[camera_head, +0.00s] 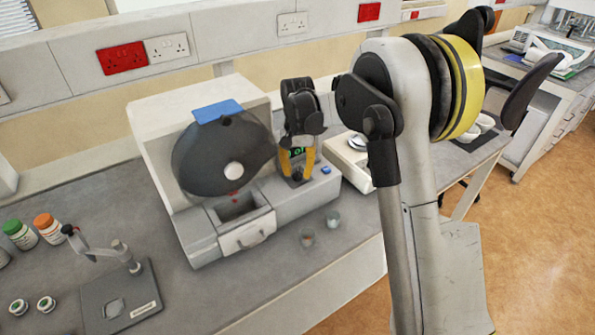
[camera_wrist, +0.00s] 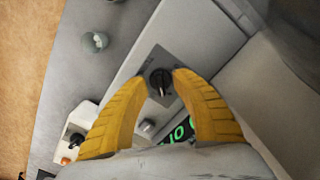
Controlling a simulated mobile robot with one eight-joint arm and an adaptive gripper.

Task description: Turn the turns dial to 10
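The black turns dial (camera_wrist: 161,83), with a pale pointer line, sits on a dark plate on the machine's sloped panel. My gripper (camera_wrist: 159,76) has two yellow ribbed fingers, spread apart, with their tips on either side of the dial; contact cannot be told. In the head view my gripper (camera_head: 297,165) points down at the panel, and its fingers largely hide the dial. A green digital display (camera_wrist: 178,132) beside the dial is partly hidden by the right finger, so its full reading cannot be told. The machine (camera_head: 200,215) has a dark round drum (camera_head: 222,155).
A small stand device (camera_head: 120,300) and several bottles (camera_head: 48,228) are at the left. A white balance (camera_head: 350,160) sits close to the right of the machine.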

